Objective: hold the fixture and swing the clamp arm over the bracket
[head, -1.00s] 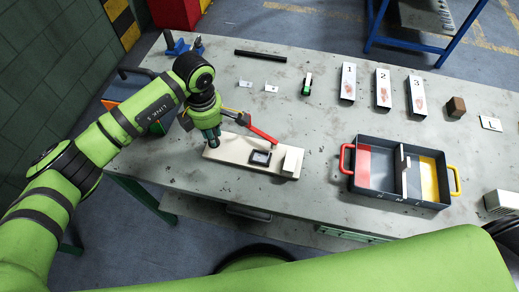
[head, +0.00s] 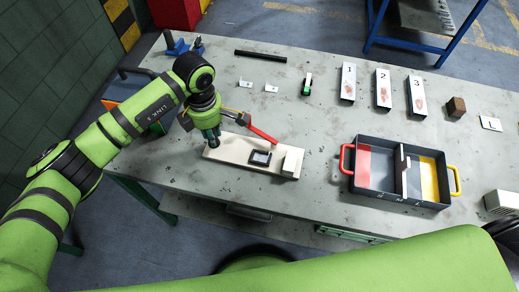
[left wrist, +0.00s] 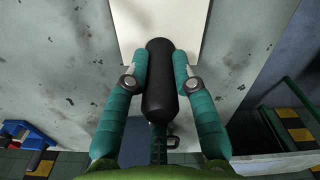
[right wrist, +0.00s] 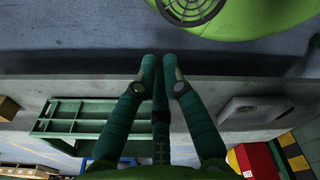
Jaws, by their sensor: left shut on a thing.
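The fixture (head: 225,153) is a long cream plate on the grey table, seen in the head view; part of it also shows in the left wrist view (left wrist: 160,18). A dark bracket (head: 260,157) with a pale centre lies on it. The red clamp arm (head: 262,133) slants along the plate's far side, clear of the bracket. My left gripper (head: 214,141) is at the plate's left end. In the left wrist view its fingers are shut on a black rounded handle (left wrist: 158,95) at the plate. My right gripper (right wrist: 159,60) is shut and empty; the head view does not show it.
A white block (head: 292,162) stands at the plate's right end. A divided tray (head: 400,198) with red and yellow handles stands to the right. Numbered cards (head: 382,90), a small green-and-black item (head: 307,86) and a brown cube (head: 456,107) lie farther back. Table between plate and tray is clear.

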